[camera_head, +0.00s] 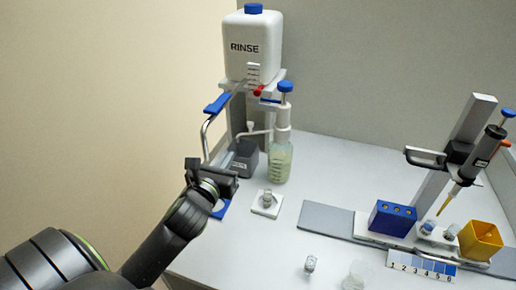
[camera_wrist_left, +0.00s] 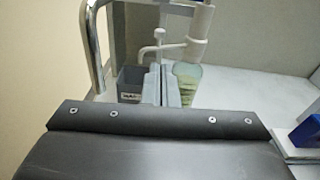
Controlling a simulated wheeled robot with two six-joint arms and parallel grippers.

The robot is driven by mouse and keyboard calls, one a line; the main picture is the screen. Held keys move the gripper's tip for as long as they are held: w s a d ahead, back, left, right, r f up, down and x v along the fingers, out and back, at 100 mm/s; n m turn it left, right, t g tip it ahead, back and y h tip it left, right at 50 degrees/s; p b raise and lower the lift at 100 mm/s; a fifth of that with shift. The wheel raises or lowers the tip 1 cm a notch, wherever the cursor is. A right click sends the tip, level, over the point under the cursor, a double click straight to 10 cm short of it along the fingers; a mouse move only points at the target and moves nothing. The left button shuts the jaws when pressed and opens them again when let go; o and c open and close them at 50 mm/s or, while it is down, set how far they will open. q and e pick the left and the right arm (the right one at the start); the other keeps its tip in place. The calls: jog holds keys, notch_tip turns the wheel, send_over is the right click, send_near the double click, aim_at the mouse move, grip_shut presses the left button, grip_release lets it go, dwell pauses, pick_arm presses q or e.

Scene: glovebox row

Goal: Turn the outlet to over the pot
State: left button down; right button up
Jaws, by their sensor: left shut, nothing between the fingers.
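A bottle of pale greenish liquid (camera_head: 280,163) stands left of centre with a white, blue-topped dispenser (camera_head: 283,115) on it. Its white outlet (camera_head: 255,132) reaches left, toward a grey labelled box (camera_head: 247,165). In the left wrist view the outlet (camera_wrist_left: 168,47) ends in a downturned tip near the grey box (camera_wrist_left: 130,82). A small clear pot (camera_head: 267,198) stands on a white square plate in front of the bottle. My left gripper (camera_head: 233,158) is shut and empty, close to the grey box; in the wrist view its fingers (camera_wrist_left: 161,72) point between box and bottle. My right gripper is out of view.
A RINSE tank (camera_head: 253,47) stands behind, with a blue-handled bent metal tube (camera_head: 207,128) left of my gripper. Right are a blue block (camera_head: 392,218), a yellow cup (camera_head: 480,238) and a pipette stand (camera_head: 468,140). A small vial (camera_head: 310,263) stands in front.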

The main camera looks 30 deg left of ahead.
pick_arm(q)
jog(key=p, duration=0.2)
send_near(249, 126)
jog(key=x, duration=0.5)
jog(key=shift+w, duration=0.25)
jog(key=shift+w+a+f, duration=0.15)
jog(key=shift+w, duration=0.5)
